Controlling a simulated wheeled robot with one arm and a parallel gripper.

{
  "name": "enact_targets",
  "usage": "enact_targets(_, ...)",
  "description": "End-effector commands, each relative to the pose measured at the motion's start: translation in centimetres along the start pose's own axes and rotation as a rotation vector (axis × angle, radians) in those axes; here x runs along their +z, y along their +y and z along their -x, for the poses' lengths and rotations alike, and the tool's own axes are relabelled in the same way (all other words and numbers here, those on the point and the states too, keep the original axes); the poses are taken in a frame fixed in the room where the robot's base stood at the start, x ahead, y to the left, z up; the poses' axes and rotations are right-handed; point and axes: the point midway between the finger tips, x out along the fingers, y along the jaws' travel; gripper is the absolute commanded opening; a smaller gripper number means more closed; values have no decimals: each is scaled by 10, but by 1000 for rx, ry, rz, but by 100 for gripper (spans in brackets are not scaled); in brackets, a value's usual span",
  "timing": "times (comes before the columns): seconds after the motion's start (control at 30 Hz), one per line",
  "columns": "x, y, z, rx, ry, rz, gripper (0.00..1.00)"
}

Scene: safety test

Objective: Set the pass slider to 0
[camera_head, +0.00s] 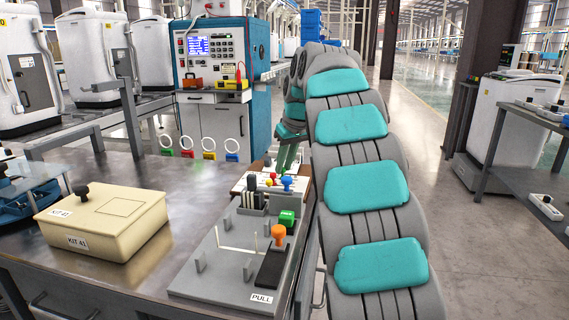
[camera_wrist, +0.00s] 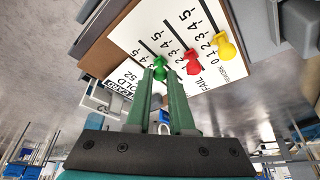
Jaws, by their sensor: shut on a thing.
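A white slider card (camera_wrist: 127,45) fills the upper part of the wrist view. It has printed number scales, a green knob (camera_wrist: 161,68), a red knob (camera_wrist: 192,62) by the word FAIL and a yellow knob (camera_wrist: 226,46) by the word REWORK. The two green fingers of my gripper (camera_wrist: 160,82) are closed at the green knob, one on each side. The label and reading beside the green knob are hidden. In the head view, the card (camera_head: 242,185) lies on the bench beyond the grey fixture, with my gripper (camera_head: 287,162) over its far side.
A grey fixture (camera_head: 215,265) with an orange-topped handle (camera_head: 278,236), a green block (camera_head: 287,219) and a PULL label stands in front of the card. A cream KIT 41 box (camera_head: 105,225) sits left on the metal bench (camera_head: 190,190). A blue test cabinet (camera_head: 215,75) stands behind.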

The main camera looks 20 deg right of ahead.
Motion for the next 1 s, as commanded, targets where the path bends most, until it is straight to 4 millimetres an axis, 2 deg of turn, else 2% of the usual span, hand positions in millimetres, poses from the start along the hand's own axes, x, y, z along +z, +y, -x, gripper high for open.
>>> enact_targets(0.87, 0, 0, 0, 0, 0, 0, 0)
enact_targets(1.0, -8, -8, -2, -2, 0, 4, 0)
